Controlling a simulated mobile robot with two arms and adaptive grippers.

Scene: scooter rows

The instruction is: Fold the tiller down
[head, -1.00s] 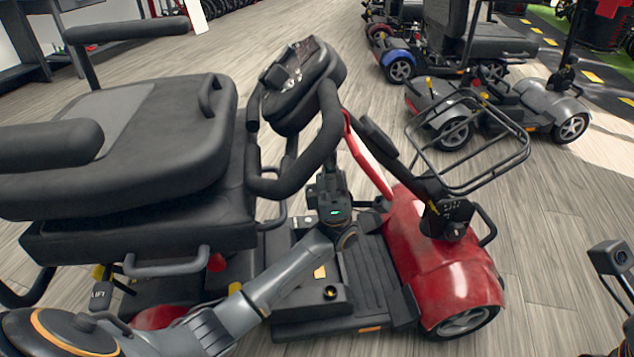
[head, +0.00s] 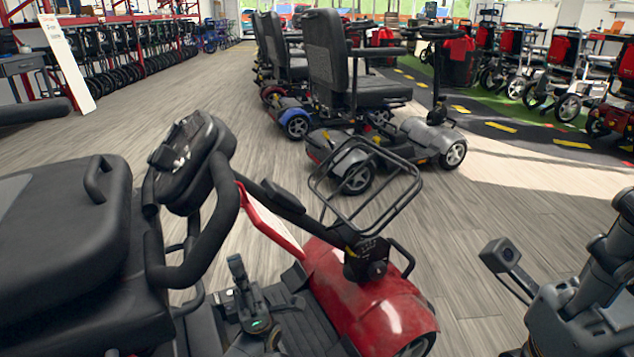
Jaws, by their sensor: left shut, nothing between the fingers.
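The red scooter's tiller stands raised and leans back toward the seat (head: 60,240). Its black control head (head: 190,165) with looped handlebars (head: 212,225) is at the left of the head view, and its red stem (head: 268,222) runs down to the red front cover (head: 365,295). My left gripper (head: 238,272) is shut and empty, low over the footwell beside the stem. It appears apart from the tiller. My right arm shows at the right edge, but its fingers are not visible.
A black wire basket (head: 365,185) sticks out ahead of the tiller. A grey scooter (head: 425,138) and other scooters stand beyond it. A row of wheeled walkers (head: 120,65) lines the left wall. The wooden floor (head: 500,215) at right is clear.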

